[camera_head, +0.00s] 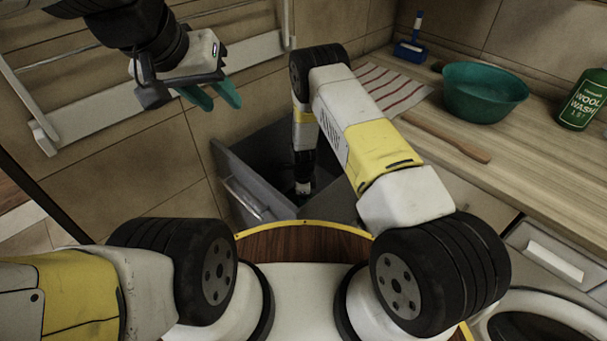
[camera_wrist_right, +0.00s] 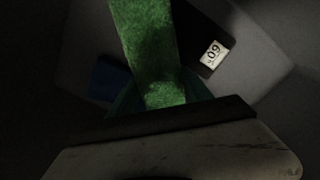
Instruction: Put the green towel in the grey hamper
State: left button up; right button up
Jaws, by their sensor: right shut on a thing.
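The grey hamper (camera_head: 243,192) stands open on the floor beside the counter, dark inside. My right arm reaches down into it, and the right gripper (camera_head: 303,188) is low in its opening, with the fingers hidden in the head view. In the right wrist view the right gripper (camera_wrist_right: 162,98) is shut on the green towel (camera_wrist_right: 147,42), which extends away from the fingers as a strip. The towel cannot be made out in the head view. My left gripper (camera_head: 222,100) is open and empty, raised at the upper left, away from the hamper.
The wooden counter holds a teal basin (camera_head: 484,92), a green wool wash bottle (camera_head: 585,99), a blue brush (camera_head: 411,48), a striped cloth (camera_head: 392,88) and a wooden stick (camera_head: 446,137). A washing machine (camera_head: 545,322) is at lower right. A drying rack (camera_head: 150,90) is on the left wall.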

jog(key=shift+f, duration=0.55)
jog(key=o, duration=1.4)
jog(key=shift+o, duration=0.2)
jog(key=shift+r, duration=0.15)
